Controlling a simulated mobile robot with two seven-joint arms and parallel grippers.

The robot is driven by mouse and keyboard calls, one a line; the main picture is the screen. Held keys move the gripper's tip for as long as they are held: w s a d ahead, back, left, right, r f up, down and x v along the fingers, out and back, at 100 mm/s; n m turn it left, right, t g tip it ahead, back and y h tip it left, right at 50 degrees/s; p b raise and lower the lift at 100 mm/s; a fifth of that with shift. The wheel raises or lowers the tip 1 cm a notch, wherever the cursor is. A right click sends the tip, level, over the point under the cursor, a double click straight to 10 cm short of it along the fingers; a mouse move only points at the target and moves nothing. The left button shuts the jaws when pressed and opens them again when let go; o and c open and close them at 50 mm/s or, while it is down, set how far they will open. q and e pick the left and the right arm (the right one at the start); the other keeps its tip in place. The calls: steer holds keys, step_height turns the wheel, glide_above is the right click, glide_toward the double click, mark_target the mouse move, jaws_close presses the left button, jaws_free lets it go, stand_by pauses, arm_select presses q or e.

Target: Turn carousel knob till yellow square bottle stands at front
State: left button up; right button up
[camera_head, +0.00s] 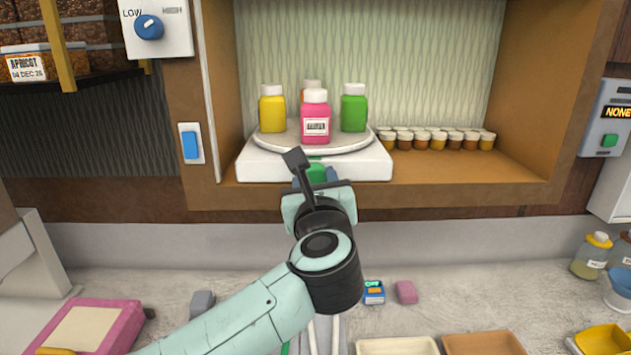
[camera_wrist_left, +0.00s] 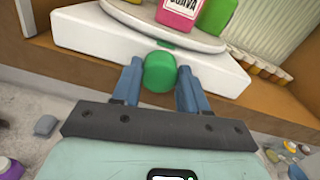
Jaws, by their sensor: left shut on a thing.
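The carousel's round plate (camera_head: 345,139) sits on a white base (camera_head: 262,165) in the wooden niche. The pink bottle (camera_head: 315,120) with a label stands at the front. The yellow square bottle (camera_head: 271,110) stands at the left, the green bottle (camera_head: 353,109) at the right, and an orange bottle (camera_head: 310,91) is mostly hidden behind the pink one. The green knob (camera_wrist_left: 160,72) is on the base's front face. My left gripper (camera_wrist_left: 160,80) is shut on the knob, with one blue finger on each side; its arm partly covers the knob in the head view. My right gripper is not in view.
Several small jars (camera_head: 440,139) stand in rows on the niche floor to the right of the base. The counter below holds a pink box (camera_head: 95,325), trays (camera_head: 485,343) and small blocks (camera_head: 406,292). A blue switch (camera_head: 191,144) is on the niche's left post.

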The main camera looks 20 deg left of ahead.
arm_select(q)
steer(key=m+p, duration=0.1)
steer(key=m, duration=0.3)
steer(key=m+p, duration=0.1)
steer(key=m, duration=0.3)
steer(key=shift+d+m, duration=0.1)
steer(key=shift+m, duration=0.2)
steer(key=m+p, duration=0.1)
steer(key=m, duration=0.3)
steer(key=shift+m+p, duration=0.35)
steer(key=shift+m, duration=0.05)
steer(key=shift+f+m+h+p, duration=0.15)
steer(key=shift+m+p, duration=0.25)
steer(key=shift+m, duration=0.7)
steer(key=shift+m+h+p, duration=0.15)
steer(key=shift+m+p, duration=0.2)
steer(key=shift+m, duration=0.75)
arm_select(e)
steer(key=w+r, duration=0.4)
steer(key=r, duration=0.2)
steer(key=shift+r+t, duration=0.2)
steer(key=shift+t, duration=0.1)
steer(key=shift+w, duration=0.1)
arm_select(q)
steer(key=o, duration=1.1)
steer(key=shift+c, duration=0.2)
